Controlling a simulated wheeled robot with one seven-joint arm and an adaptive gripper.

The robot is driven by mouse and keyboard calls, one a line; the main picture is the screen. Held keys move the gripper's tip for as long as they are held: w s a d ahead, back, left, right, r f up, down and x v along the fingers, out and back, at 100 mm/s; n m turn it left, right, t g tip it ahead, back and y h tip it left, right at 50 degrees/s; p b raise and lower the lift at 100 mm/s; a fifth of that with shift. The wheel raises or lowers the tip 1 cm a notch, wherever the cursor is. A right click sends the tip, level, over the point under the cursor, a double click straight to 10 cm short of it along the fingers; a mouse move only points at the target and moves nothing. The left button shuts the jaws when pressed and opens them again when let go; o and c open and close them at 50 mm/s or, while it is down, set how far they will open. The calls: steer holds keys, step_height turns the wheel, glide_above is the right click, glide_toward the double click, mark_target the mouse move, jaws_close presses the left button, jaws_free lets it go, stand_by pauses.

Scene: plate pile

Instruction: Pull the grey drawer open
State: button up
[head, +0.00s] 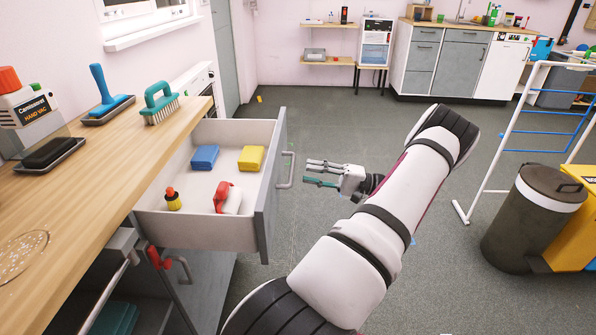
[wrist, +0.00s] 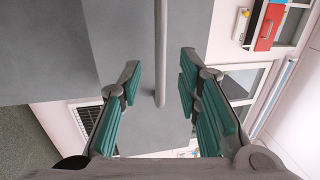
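The grey drawer (head: 266,200) stands pulled out from under the wooden counter, with its inside in view. Its bar handle (head: 287,170) is on the front face, and it also shows in the wrist view (wrist: 160,55). My gripper (head: 308,173) is just to the right of the handle in the head view, with its fingers pointing at the drawer front. In the wrist view my gripper (wrist: 158,90) has its teal-padded fingers well apart. The handle lines up with the gap between them. The fingers appear empty and not closed on the handle.
The drawer holds a blue sponge (head: 204,158), a yellow sponge (head: 251,158), a red and white bottle (head: 228,198) and a small yellow bottle (head: 173,201). Brushes stand on the counter (head: 120,150). A dark bin (head: 530,220) and drying rack (head: 490,165) are at right. Open floor lies beyond.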

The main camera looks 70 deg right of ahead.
steer(key=shift+v, duration=2.8)
